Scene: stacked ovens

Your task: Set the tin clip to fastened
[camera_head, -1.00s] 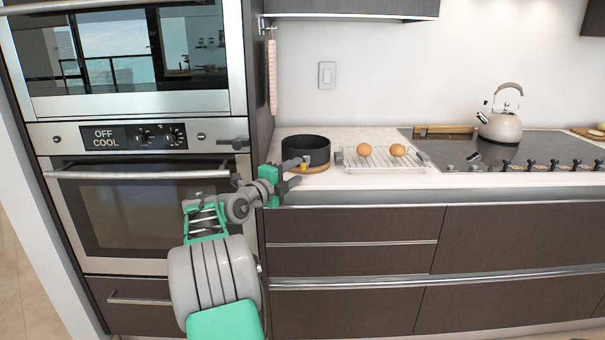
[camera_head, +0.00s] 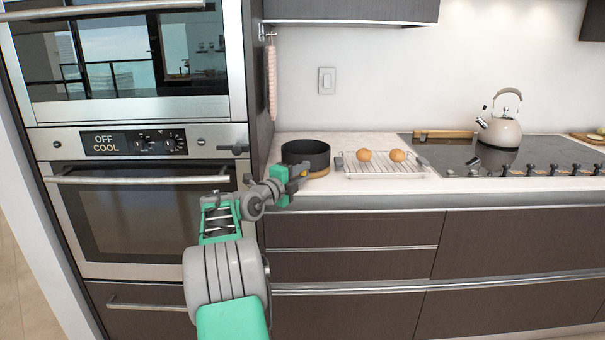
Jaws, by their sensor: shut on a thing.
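The tin (camera_head: 306,152) is a dark, round, open pan on the counter beside the oven column. My gripper (camera_head: 298,179) is at the near side of the tin, shut on the clip.
A wire rack (camera_head: 385,172) with two round brown buns is right of the tin. A kettle (camera_head: 500,128) stands on the hob (camera_head: 480,155). The oven column (camera_head: 140,210) with its handles is close on the left. Drawer fronts (camera_head: 350,230) lie below the counter.

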